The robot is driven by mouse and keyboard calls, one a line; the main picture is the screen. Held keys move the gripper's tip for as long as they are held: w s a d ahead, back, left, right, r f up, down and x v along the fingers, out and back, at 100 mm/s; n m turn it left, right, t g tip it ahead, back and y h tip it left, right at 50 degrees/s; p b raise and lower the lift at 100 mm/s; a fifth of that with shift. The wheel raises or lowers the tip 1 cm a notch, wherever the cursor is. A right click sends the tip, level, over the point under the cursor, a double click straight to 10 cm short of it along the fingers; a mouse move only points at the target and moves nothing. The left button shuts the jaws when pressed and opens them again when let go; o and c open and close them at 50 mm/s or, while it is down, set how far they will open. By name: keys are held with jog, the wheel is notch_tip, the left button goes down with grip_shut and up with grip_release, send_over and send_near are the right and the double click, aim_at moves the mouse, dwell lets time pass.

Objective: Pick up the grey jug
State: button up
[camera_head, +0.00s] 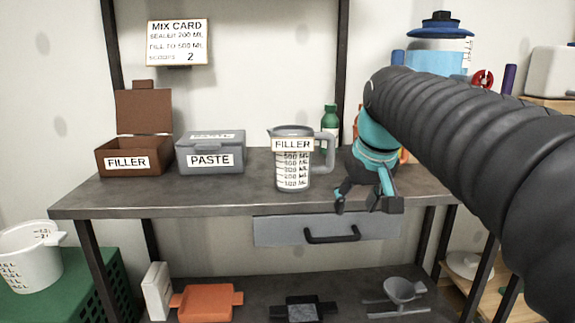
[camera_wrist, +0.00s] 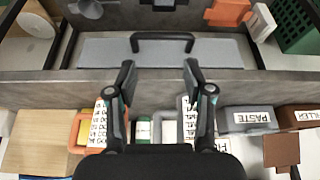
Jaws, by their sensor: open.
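The grey jug (camera_head: 278,140) stands upright on the workbench top, right of the paste box. It has a FILLER label, a millilitre scale and a handle on its right. My gripper (camera_head: 364,203) is in front of the bench's front edge, to the right of the jug and apart from it. Its fingers point down and are open with nothing between them. In the wrist view, which looks upside down, my gripper (camera_wrist: 159,75) spreads over the bench edge and drawer. The jug is partly hidden there behind the right-hand finger.
The workbench (camera_head: 150,195) also holds a brown FILLER box (camera_head: 117,144) with its lid up, a grey PASTE box (camera_head: 228,157) and a green bottle (camera_head: 329,118). An orange container (camera_wrist: 75,131) is partly hidden behind my arm. A drawer handle (camera_head: 332,236) juts out below.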

aim_at(333, 144)
jog(key=shift+n, duration=0.3)
jog(key=w+r, duration=0.1)
jog(key=w, duration=0.6)
jog(key=w+r+p, duration=0.1)
jog(key=w, duration=0.6)
jog(key=w+r, duration=0.1)
jog(key=w, duration=0.6)
jog(key=shift+w+r+p, duration=0.15)
jog(key=shift+w+p, duration=0.2)
jog(key=shift+p, duration=0.05)
jog(key=shift+w+f, duration=0.15)
jog(key=shift+f, duration=0.5)
jog(key=shift+r, duration=0.1)
grip_shut()
